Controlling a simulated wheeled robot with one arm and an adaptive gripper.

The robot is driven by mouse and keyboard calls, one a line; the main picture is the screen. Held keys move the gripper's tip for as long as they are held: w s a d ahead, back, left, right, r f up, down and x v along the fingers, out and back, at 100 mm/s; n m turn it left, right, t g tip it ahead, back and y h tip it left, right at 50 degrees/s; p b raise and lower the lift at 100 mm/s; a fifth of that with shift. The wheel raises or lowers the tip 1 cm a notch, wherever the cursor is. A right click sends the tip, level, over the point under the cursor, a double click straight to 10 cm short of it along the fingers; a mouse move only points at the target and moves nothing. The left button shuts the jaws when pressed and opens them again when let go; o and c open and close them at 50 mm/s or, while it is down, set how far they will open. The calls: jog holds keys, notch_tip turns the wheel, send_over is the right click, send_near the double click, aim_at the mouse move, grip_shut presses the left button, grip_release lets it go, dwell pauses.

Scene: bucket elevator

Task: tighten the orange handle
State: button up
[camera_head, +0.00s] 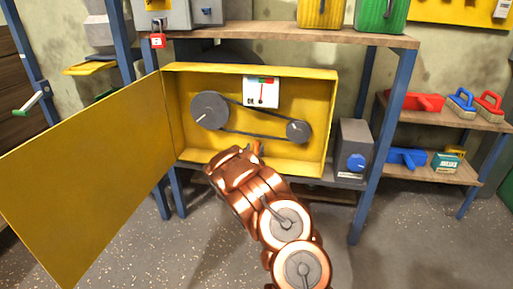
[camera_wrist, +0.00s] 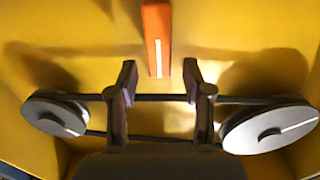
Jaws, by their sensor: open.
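The orange handle (camera_wrist: 157,35) stands out from the yellow back wall at the top middle of the wrist view, with a white line along it. A small bit of it (camera_head: 257,147) shows past my wrist in the head view. My gripper (camera_wrist: 159,80) is open and empty. Its two fingers are spread left and right, and the handle's lower end appears between or just beyond their tips; I cannot tell the depth. My arm hides most of the gripper in the head view. The white gauge (camera_head: 261,92) has a coloured top band and a red pointer standing nearly upright.
The open yellow box (camera_head: 325,125) holds a large grey pulley (camera_head: 209,110) and a small one (camera_head: 298,131), joined by a belt (camera_head: 250,134). Its door (camera_head: 90,185) swings out left. A grey unit with a blue knob (camera_head: 356,161) stands right of the box.

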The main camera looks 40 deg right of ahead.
aim_at(255, 147)
jog(key=shift+b+x, duration=0.45)
jog(key=shift+x, duration=1.35)
jog(key=shift+r, duration=0.1)
jog(key=shift+c, duration=0.3)
grip_shut()
